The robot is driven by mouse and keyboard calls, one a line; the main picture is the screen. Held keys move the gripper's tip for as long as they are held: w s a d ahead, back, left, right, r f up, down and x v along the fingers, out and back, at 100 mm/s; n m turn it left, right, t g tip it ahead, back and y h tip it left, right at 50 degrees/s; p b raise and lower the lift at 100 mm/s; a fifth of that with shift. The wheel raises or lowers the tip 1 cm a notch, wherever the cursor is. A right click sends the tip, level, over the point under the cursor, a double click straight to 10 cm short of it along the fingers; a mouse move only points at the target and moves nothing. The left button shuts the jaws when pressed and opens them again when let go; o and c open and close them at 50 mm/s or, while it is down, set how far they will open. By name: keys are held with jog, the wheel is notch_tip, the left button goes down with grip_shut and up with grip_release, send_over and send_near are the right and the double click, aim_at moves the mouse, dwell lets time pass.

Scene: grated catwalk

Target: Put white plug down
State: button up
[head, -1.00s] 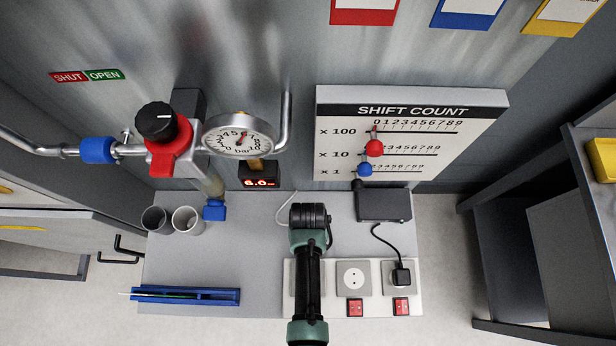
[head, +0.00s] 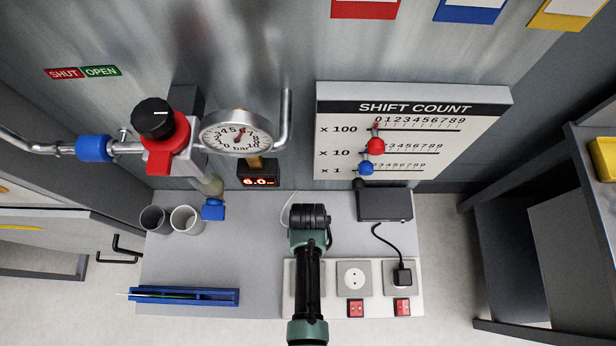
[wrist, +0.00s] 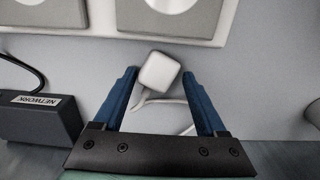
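The white plug (wrist: 159,72) shows in the wrist view, a small white block lying tilted on the grey worktop (wrist: 265,85). Its white cable (wrist: 172,101) runs from it towards my gripper. My gripper (wrist: 160,74) has its two blue fingers spread on either side of the plug, with narrow gaps between plug and fingers. It looks open, not clamped on the plug. In the head view my arm hides the plug and fingers; only a bit of white cable (head: 284,212) shows.
A socket strip (head: 378,293) with red switches lies at the front, a black plug (head: 402,276) in its right socket. A dark network box (head: 384,204) stands behind. Two cups (head: 185,220) and a blue tray (head: 185,296) are at left. The worktop between is clear.

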notch_tip(320, 180, up, 13)
jog(key=p, duration=0.1)
dwell(0.7)
jog(key=shift+r, duration=0.1)
dwell(0.4)
